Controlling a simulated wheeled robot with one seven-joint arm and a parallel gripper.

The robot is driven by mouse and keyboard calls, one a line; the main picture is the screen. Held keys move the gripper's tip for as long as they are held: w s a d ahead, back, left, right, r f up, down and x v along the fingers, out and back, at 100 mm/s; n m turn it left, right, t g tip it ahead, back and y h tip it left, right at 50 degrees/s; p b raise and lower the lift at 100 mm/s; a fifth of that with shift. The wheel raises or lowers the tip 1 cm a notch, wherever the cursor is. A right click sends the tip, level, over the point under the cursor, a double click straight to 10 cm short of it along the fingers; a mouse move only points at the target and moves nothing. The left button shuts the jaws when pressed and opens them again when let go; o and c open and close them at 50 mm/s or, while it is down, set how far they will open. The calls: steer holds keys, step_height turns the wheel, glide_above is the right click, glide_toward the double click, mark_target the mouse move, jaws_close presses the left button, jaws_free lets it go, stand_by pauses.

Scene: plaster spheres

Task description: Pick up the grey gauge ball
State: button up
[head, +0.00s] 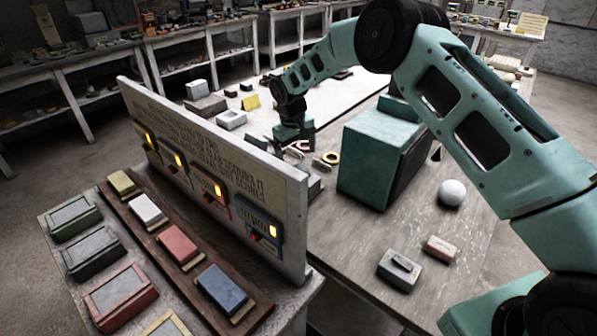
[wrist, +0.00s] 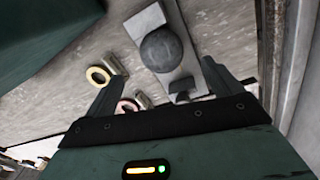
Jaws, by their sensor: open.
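The grey gauge ball (wrist: 160,52) is a dark grey sphere resting on a flat grey block (wrist: 141,24) in the wrist view. My gripper (wrist: 162,62) is open, its two dark fingers spread to the left and right of the ball. I see no contact between the fingers and the ball. In the head view my gripper (head: 296,143) is low over the table behind the upright lettered panel. The ball cannot be made out there; the panel covers part of that area.
A yellow ring (wrist: 98,76) and a pink ring (wrist: 127,107) lie left of the ball. A large teal box (head: 375,160) stands right of my gripper. The lettered panel (head: 220,165) stands on the near side. A white ball (head: 451,193) lies farther right.

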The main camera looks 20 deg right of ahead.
mark_target(297, 166)
steer(key=shift+w+d+f+p, duration=0.15)
steer(key=shift+f+p, duration=0.85)
steer(key=shift+f, duration=1.25)
steer(key=shift+d+f+p, duration=0.15)
steer(key=shift+f+p, duration=0.85)
steer(key=shift+f, duration=1.25)
steer(key=c, duration=1.5)
steer(key=shift+r, duration=0.15)
steer(key=shift+c, duration=0.5)
